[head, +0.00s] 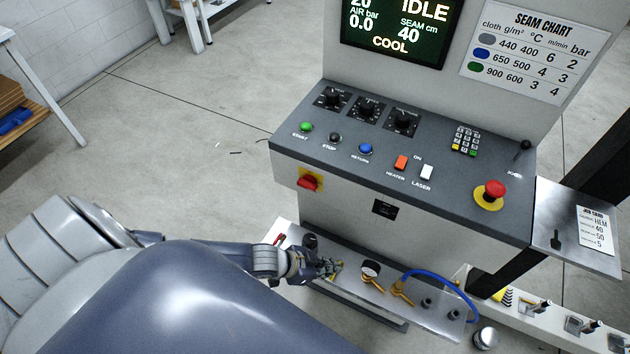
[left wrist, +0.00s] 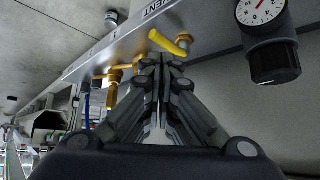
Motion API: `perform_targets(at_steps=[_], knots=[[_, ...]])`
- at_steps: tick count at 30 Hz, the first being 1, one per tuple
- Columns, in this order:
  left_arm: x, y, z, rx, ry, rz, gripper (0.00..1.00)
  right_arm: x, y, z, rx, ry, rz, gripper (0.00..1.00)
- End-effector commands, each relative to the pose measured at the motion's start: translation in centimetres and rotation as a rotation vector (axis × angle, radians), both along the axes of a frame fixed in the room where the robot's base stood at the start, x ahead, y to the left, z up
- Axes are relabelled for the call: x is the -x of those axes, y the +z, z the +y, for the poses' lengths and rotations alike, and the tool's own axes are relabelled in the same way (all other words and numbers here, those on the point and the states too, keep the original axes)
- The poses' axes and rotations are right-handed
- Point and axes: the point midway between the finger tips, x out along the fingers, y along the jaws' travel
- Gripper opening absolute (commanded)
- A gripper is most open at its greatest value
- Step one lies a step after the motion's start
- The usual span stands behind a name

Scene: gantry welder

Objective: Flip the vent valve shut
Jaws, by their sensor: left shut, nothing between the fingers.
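My left gripper (left wrist: 162,60) is shut and empty. Its fingertips are close to the handle; I cannot tell whether they touch it. In the head view my left gripper (head: 328,268) is at the low metal shelf under the console. A little yellow shows at its tips there, and the valve is mostly hidden by them. My right gripper is not in view.
A black regulator (left wrist: 274,62) with a gauge (left wrist: 260,12) is close on the other side. The console (head: 400,160) overhangs behind.

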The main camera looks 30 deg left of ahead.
Motion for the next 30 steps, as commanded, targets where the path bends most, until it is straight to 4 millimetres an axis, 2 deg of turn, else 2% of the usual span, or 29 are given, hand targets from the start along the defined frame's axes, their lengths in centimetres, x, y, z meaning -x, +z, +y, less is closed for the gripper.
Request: perform_targets(at_steps=[6, 13, 18, 30], knots=[[2.4, 3.3, 1.8, 0.002, -0.003, -0.002, 0.00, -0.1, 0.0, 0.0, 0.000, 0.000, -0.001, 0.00], [3.8, 5.6, 2.8, 0.007, -0.003, -0.005, 0.00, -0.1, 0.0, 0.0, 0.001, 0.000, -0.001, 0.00], [4.1, 6.2, 3.1, 0.008, -0.002, -0.006, 0.00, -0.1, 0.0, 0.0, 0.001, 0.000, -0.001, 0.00], [4.1, 6.2, 3.0, 0.009, -0.003, -0.007, 0.00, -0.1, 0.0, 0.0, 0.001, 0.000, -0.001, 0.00]])
